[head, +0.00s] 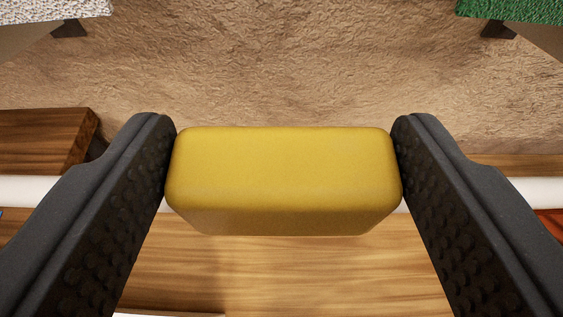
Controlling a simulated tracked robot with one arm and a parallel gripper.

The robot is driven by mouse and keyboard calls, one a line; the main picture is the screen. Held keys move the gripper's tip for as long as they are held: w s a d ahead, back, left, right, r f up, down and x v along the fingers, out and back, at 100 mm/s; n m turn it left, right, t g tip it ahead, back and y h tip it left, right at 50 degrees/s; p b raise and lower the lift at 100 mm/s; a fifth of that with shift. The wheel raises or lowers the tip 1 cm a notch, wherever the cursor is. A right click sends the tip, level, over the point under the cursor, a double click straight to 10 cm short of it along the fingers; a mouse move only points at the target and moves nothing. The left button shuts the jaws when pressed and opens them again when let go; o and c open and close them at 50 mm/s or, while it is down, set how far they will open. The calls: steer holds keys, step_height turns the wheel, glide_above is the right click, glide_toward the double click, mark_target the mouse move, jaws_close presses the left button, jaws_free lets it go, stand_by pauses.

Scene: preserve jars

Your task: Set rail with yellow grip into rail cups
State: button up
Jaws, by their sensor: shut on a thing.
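The yellow grip (284,170) fills the middle of the head view, a rounded block between my two fingers. My gripper (284,178) is shut on it, with a dark ridged finger pressed to each end. The white rail (24,190) runs level across the view behind the fingers. It shows at the left edge and again at the right edge, and its middle is hidden by the grip and fingers. I cannot make out any rail cups.
A wooden surface (290,275) lies below the grip. A darker wood block (42,138) stands at the left. A rough tan wall or ground (280,60) fills the back. A white-speckled piece (55,8) and a green piece (510,9) sit in the top corners.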

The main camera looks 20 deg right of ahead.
steer(key=o, duration=0.9)
steer(key=b+v, duration=0.2)
steer(key=v, duration=1.1)
steer(key=shift+s+r, duration=0.15)
steer(key=shift+s, duration=0.15)
steer(key=w+a+r+n+t+y+b, duration=0.1)
steer(key=a+r+y+b, duration=0.3)
steer(key=r, duration=0.6)
steer(key=w+a+r+n+t+y+b, duration=0.1)
steer(key=r+n+y+b, duration=0.1)
steer(key=r+b, duration=0.5)
steer(key=shift+n+h, duration=0.3)
steer(key=shift+h, duration=0.6)
steer(key=s+d+r+b, duration=0.1)
steer(key=s+d+r, duration=0.2)
steer(key=s+r, duration=0.1)
steer(key=s+d+r+b, duration=0.1)
steer(key=s+d+r, duration=0.2)
steer(key=s+r, duration=0.2)
steer(key=s+d+r+b, duration=0.1)
steer(key=s+d+r, duration=0.2)
steer(key=r, duration=0.3)
steer(key=shift+s+r+b, duration=0.25)
steer(key=shift+s+b, duration=0.1)
steer(key=shift+s, duration=0.35)
